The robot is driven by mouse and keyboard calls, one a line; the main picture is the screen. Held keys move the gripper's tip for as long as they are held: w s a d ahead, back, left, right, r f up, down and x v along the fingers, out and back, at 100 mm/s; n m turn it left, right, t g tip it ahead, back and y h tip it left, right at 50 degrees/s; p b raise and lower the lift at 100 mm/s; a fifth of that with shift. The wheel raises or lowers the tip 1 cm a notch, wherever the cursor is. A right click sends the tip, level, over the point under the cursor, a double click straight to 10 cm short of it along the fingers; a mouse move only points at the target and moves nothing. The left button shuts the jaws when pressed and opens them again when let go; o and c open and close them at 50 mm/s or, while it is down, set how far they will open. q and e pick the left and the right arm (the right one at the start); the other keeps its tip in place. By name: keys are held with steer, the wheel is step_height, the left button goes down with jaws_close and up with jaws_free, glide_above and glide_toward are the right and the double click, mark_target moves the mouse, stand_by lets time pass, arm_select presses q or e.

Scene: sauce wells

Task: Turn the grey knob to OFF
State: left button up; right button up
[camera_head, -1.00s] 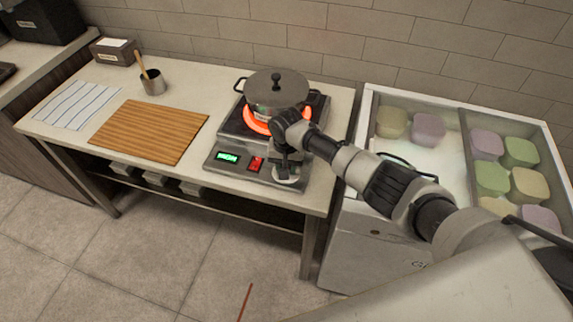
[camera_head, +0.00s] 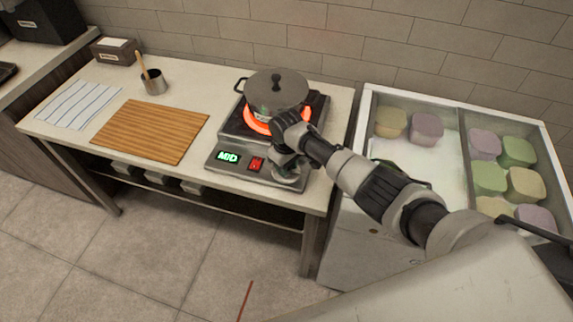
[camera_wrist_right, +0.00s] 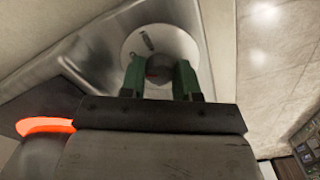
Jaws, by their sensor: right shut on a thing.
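The grey knob (camera_wrist_right: 159,66) sits on a round pale dial plate (camera_wrist_right: 178,40) on the burner's front panel. My right gripper (camera_wrist_right: 160,80) is shut on the knob, one green finger on each side of it. In the head view my right gripper (camera_head: 288,174) reaches down over the panel's right end and hides the knob. The burner (camera_head: 235,172) has a green display (camera_head: 228,156) that appears to read MID and a red switch (camera_head: 257,164). The heating ring (camera_head: 254,124) glows orange-red. My left gripper is not in view.
A lidded pot (camera_head: 276,93) stands on the glowing ring, close behind my right gripper. A freezer with several tubs (camera_head: 490,178) stands right.

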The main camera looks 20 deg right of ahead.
steer(key=n, duration=0.4)
steer(key=shift+n, duration=0.3)
steer(key=n, duration=0.4)
steer(key=shift+n, duration=0.3)
steer(key=n+b, duration=0.1)
steer(key=n, duration=0.3)
steer(key=shift+w, duration=0.1)
steer(key=shift+r+n, duration=0.1)
steer(key=shift+n, duration=2.2)
steer(key=o, duration=0.9)
